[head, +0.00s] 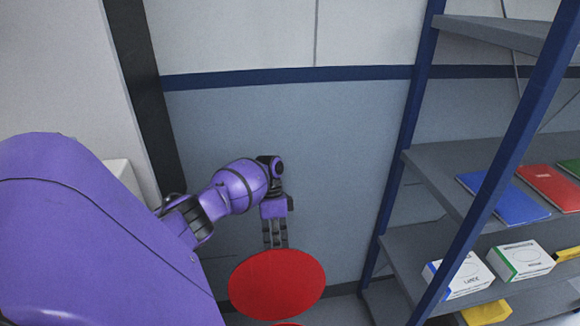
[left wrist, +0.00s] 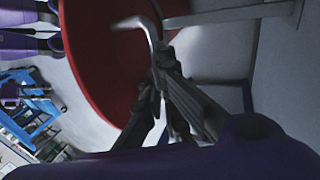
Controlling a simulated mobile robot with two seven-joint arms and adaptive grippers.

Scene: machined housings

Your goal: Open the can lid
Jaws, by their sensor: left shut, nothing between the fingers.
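The round red lid (head: 277,286) shows as a flat disc low in the head view, with a sliver of another red part (head: 289,324) below it at the picture's bottom edge. My left gripper (head: 275,244) is at the lid's upper rim, fingers pointing down, shut and empty. In the left wrist view the lid (left wrist: 100,60) is large, and a bent light-grey rod (left wrist: 142,24) lies across it. The gripper's fingertips (left wrist: 158,78) are close to that rod; I cannot tell whether they touch. The can's body is mostly out of view. My right gripper is not seen.
A blue-framed shelf rack (head: 450,170) stands on the right, holding blue (head: 503,197) and red (head: 549,187) flat items and white boxes (head: 460,275). A blue-grey wall (head: 300,130) is behind the gripper. A blue frame (left wrist: 45,105) shows in the left wrist view.

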